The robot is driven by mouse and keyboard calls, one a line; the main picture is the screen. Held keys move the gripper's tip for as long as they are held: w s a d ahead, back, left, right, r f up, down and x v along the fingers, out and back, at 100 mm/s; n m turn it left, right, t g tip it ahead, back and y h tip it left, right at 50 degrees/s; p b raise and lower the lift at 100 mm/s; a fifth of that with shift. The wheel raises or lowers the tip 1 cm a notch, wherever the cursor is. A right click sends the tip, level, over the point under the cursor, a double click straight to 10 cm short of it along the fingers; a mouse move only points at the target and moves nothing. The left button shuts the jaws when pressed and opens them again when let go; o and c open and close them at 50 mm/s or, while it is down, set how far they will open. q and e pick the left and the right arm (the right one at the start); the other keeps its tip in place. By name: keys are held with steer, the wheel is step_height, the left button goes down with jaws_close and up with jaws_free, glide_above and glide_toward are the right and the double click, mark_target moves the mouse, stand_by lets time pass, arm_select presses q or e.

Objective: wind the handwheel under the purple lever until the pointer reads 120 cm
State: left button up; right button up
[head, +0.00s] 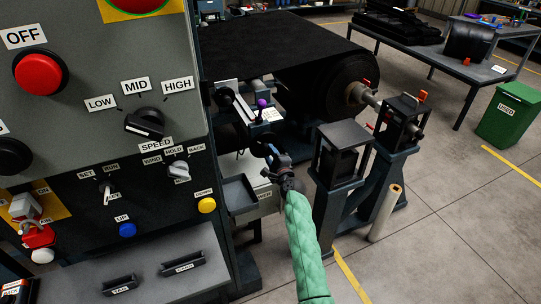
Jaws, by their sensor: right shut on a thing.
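The purple lever (262,104) stands upright on the dark machine block behind the control cabinet. A small white label (271,115) is beside it; its marks are too small to read, and I cannot make out the pointer. My right gripper (272,158) is just below the purple lever, at the place of the handwheel. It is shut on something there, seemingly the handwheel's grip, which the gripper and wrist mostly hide. My green-sleeved right arm reaches up to it from the bottom. My left gripper is not in view.
The grey control cabinet (105,90) fills the left side. A grey tray (239,193) sits close left of my right wrist. Dark roller stands (340,165) are close on the right, with a black belt roll (330,85) behind. Open floor lies farther right.

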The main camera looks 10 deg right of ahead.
steer(key=o, duration=1)
steer(key=shift+s+d, duration=0.1)
steer(key=shift+s, duration=0.05)
steer(key=shift+s+d, duration=0.1)
steer(key=shift+s, duration=0.3)
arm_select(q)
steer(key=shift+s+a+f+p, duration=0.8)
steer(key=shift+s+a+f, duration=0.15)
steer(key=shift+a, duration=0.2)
arm_select(e)
steer(key=v, duration=0.6)
steer(key=shift+s, duration=0.3)
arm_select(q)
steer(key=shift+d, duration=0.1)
arm_select(e)
steer(key=shift+f, duration=0.1)
